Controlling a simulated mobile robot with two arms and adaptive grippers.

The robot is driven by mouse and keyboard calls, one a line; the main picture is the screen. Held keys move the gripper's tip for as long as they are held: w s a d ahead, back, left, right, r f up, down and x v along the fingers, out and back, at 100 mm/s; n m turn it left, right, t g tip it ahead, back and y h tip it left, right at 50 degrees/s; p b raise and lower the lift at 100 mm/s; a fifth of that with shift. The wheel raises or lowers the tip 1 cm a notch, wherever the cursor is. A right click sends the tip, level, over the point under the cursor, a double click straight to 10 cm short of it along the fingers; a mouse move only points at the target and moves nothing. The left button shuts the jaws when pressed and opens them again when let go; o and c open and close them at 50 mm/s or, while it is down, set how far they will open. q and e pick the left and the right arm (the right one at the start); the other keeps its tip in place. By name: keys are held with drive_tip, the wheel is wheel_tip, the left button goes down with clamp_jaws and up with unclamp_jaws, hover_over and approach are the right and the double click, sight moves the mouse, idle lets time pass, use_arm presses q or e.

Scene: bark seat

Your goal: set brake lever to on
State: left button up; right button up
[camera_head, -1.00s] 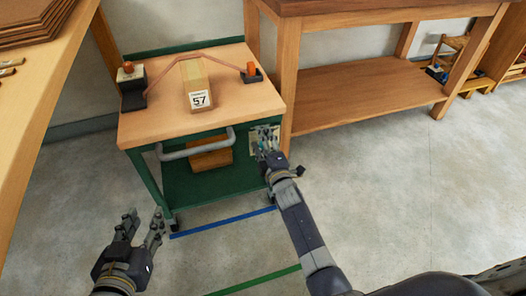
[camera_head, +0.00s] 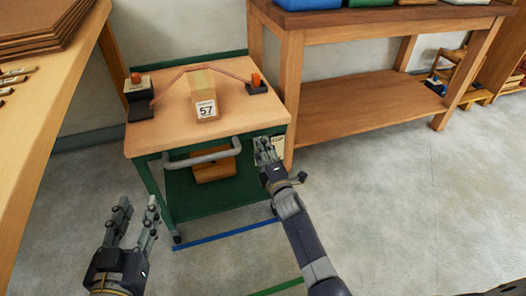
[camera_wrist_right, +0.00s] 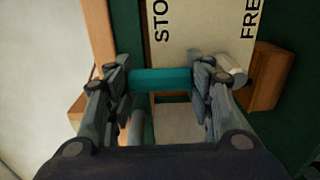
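The brake plate (camera_wrist_right: 200,30) is cream, on the green side of the cart, and bears the letters "STO" and "FRE", cut off by the frame and turned sideways. A teal bar (camera_wrist_right: 160,79), apparently the lever's grip, lies between the fingertips of my right gripper (camera_wrist_right: 162,82). The fingers are spread apart on either side of it; its ends are hidden behind them, so contact is unclear. In the head view my right gripper (camera_head: 265,150) is at the cart's front right corner. My left gripper (camera_head: 135,222) is open and empty, left of the cart.
A workbench (camera_head: 370,100) stands close on the right. The floor to the right is clear.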

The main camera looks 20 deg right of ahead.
drive_tip(key=shift+o, duration=0.9)
drive_tip(key=shift+f, duration=0.1)
drive_tip(key=shift+s, duration=0.1)
drive_tip(key=s, duration=1.2)
drive_tip(key=shift+d, duration=0.15)
